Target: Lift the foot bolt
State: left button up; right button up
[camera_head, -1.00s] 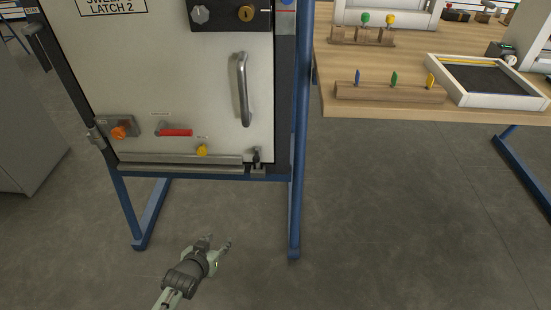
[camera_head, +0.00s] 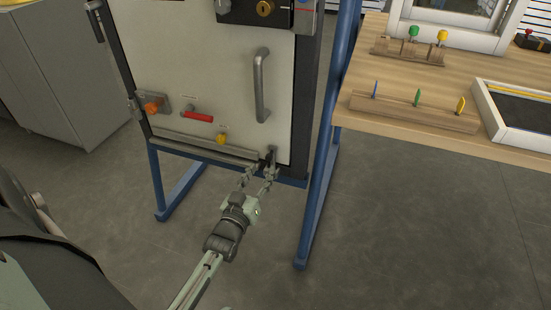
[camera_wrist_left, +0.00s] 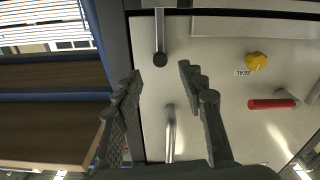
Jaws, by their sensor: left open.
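The foot bolt (camera_head: 269,155) is a small dark upright piece at the lower right corner of the pale cabinet door (camera_head: 205,75). In the left wrist view the bolt (camera_wrist_left: 160,38) appears as a grey rod with a dark rounded end. My left gripper (camera_head: 259,176) is open, just in front of and slightly below the bolt. In the left wrist view the bolt's dark end lies between the lines of the two open fingertips (camera_wrist_left: 160,72). I cannot tell whether a finger touches it. The fingers partly cover the bolt's lower part in the head view. My right gripper is not in view.
The door carries a vertical handle (camera_head: 261,85), a red lever (camera_head: 198,117), a yellow knob (camera_head: 221,139) and an orange knob (camera_head: 154,104). A blue frame leg (camera_head: 318,212) stands right of the gripper. A wooden table (camera_head: 385,117) is farther right. The floor in front is clear.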

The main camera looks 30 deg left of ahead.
aim_at(268, 158)
pick_arm(q)
jog(key=x, duration=0.7)
jog(key=shift+w, duration=0.1)
jog(key=shift+c, duration=0.2)
grip_shut()
